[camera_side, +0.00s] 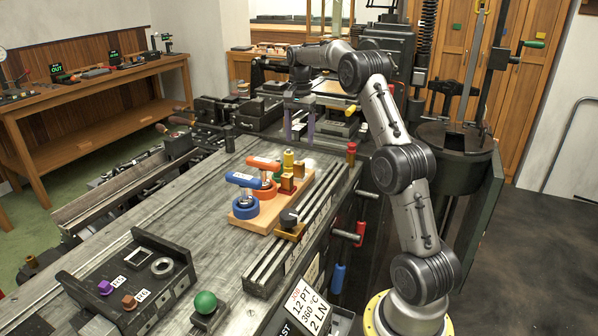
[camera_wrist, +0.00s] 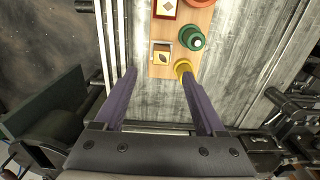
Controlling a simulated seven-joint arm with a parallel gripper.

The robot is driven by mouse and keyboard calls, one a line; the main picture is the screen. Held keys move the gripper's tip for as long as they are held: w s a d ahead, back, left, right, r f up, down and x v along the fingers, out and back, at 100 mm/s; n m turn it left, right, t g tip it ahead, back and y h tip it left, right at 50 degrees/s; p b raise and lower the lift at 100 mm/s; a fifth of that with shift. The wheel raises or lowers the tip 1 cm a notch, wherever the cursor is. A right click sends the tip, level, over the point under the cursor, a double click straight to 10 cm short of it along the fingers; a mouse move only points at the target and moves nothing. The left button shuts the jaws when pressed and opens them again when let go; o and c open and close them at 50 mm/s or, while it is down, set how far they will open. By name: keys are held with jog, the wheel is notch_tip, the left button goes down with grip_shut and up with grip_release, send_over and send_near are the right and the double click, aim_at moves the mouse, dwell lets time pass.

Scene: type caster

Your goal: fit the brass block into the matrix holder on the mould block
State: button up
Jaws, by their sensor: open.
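My gripper (camera_side: 300,125) has two long purple fingers, spread apart with nothing between them. It hangs above the machine bed, beyond the far end of the wooden board (camera_side: 240,222). In the wrist view the fingertips (camera_wrist: 157,73) lie on either side of the board's near end. A brass block (camera_wrist: 162,52) with a dark leaf-shaped mark on its pale top sits on the board there, apart from the fingers. In the side view small brass-coloured blocks (camera_side: 287,184) stand at the board's right edge; which is the task's block is unclear. I cannot clearly identify the matrix holder or mould block.
Beside the block stand a yellow knob (camera_wrist: 182,67) and a green knob (camera_wrist: 191,38). The board also carries orange-handled (camera_side: 263,163) and blue-handled (camera_side: 243,180) tools. Metal rails (camera_side: 290,245) run along its right side. The grey bed (camera_side: 175,225) left of the board is mostly clear.

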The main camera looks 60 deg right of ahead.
aim_at(299, 163)
notch_tip(299, 163, down, 8)
jog(key=shift+w+d+f, duration=0.1)
jog(key=shift+w+f, duration=0.05)
jog(key=shift+f, duration=0.05)
dwell(0.3)
grip_shut()
dwell(0.3)
